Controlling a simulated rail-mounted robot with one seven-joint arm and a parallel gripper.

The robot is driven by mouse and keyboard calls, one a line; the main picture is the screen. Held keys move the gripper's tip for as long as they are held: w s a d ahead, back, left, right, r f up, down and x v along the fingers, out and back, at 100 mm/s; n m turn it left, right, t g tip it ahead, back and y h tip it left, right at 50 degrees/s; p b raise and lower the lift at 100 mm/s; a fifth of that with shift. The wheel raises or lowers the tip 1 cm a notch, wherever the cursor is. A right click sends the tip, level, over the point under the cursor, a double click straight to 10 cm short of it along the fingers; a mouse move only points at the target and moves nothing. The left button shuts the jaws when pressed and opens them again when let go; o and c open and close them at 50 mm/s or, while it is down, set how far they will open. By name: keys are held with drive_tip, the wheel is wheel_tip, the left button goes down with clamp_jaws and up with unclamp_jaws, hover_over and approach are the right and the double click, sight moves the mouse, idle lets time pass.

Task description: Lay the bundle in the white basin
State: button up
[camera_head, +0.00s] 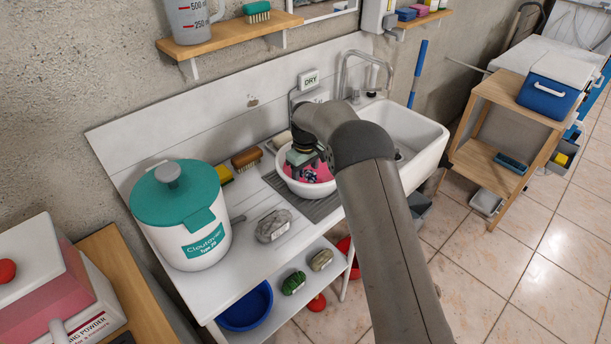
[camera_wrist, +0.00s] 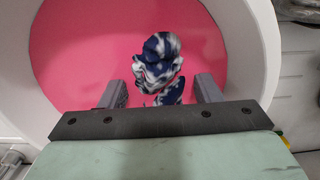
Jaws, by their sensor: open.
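The white basin (camera_head: 303,190) stands on the drainer beside the sink, with a pink inside. In the wrist view its white rim (camera_wrist: 246,45) curves around the pink. The bundle (camera_wrist: 158,60), a knotted blue and white cloth, shows against the pink, inside the basin's outline. My gripper (camera_wrist: 161,90) is open, pointing down into the basin, one finger on each side of the bundle with gaps visible. In the head view my gripper (camera_head: 307,170) is over the basin and my wrist hides part of it. Whether the bundle rests on the bottom is hard to tell.
A white tub with a teal lid (camera_head: 180,215) stands left on the counter, a grey wrapped bundle (camera_head: 273,226) nearer the basin. A brown brush (camera_head: 246,159) lies behind. The white sink (camera_head: 415,140) is right. A green bundle (camera_head: 293,283) lies on the lower shelf.

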sight(306, 170)
wheel_tip(306, 170, up, 12)
drive_tip(key=shift+f+b, duration=0.25)
drive_tip(key=shift+b, duration=0.65)
drive_tip(key=s+d+r+m, duration=0.3)
drive_tip(key=s+d+r, duration=0.1)
drive_tip(key=s+d, duration=0.4)
drive_tip(key=s+d+r+m, duration=0.2)
drive_tip(key=s+d+r, duration=0.4)
drive_tip(key=s, duration=0.4)
drive_tip(key=s+d+f+m, duration=0.1)
drive_tip(key=s+d+f, duration=0.1)
drive_tip(key=s, duration=0.5)
drive_tip(key=s+d+f+m, duration=0.2)
drive_tip(key=s+d, duration=0.1)
drive_tip(key=s, duration=0.5)
drive_tip(key=s+d+f+m, duration=0.1)
drive_tip(key=s+d+f, duration=0.2)
drive_tip(key=s, duration=0.5)
drive_tip(key=shift+s+m+t, duration=0.2)
drive_tip(key=shift+m+t, duration=0.1)
drive_tip(key=shift+t, duration=0.1)
